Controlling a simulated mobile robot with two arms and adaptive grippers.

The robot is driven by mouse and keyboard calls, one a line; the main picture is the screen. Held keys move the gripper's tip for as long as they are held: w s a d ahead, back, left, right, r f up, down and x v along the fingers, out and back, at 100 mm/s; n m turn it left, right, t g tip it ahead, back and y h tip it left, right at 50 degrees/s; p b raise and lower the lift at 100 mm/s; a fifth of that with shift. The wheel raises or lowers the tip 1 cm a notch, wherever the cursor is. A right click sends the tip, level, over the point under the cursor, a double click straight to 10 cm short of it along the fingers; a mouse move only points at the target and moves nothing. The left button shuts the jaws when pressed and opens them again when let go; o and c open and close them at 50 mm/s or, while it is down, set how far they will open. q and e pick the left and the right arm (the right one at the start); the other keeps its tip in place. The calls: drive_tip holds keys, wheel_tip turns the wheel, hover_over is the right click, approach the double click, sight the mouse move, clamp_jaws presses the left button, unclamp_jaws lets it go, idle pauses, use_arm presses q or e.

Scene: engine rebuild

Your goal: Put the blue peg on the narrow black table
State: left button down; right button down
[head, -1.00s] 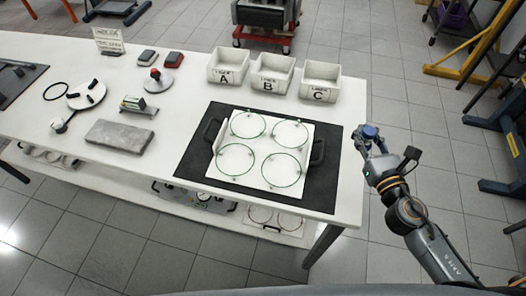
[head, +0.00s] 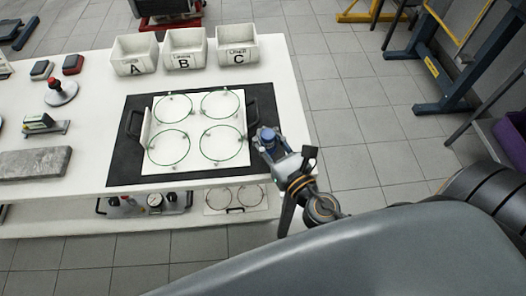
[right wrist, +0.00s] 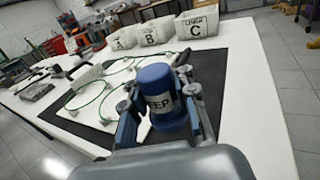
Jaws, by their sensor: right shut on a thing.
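The blue peg (head: 267,134) is a short blue cylinder with a white label. In the right wrist view the peg (right wrist: 156,82) stands roughly upright between the fingers, with part of its label readable. My right gripper (head: 268,142) is shut on it, in front of the right end of the white workbench in the head view. The gripper also shows in the right wrist view (right wrist: 160,112). My left gripper is not in view. I cannot make out a narrow black table in these frames.
The white workbench (head: 85,108) carries a black mat (head: 118,165), a white tray with green rings (head: 196,134), and bins A (head: 134,54), B (head: 185,49) and C (head: 237,45). Tiled floor (head: 345,100) right of it is open. Blue stand legs (head: 445,107) and a purple bin (head: 512,140) are at right.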

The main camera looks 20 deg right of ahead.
drive_tip(key=f+b, duration=0.3)
drive_tip(key=shift+s+a+f, duration=0.3)
drive_tip(key=shift+a, duration=0.05)
drive_tip(key=shift+f+b, duration=0.25)
drive_tip(key=shift+b, duration=0.15)
drive_tip(key=shift+r, duration=0.1)
drive_tip(key=c, duration=1)
unclamp_jaws()
drive_tip(key=shift+c, duration=0.2)
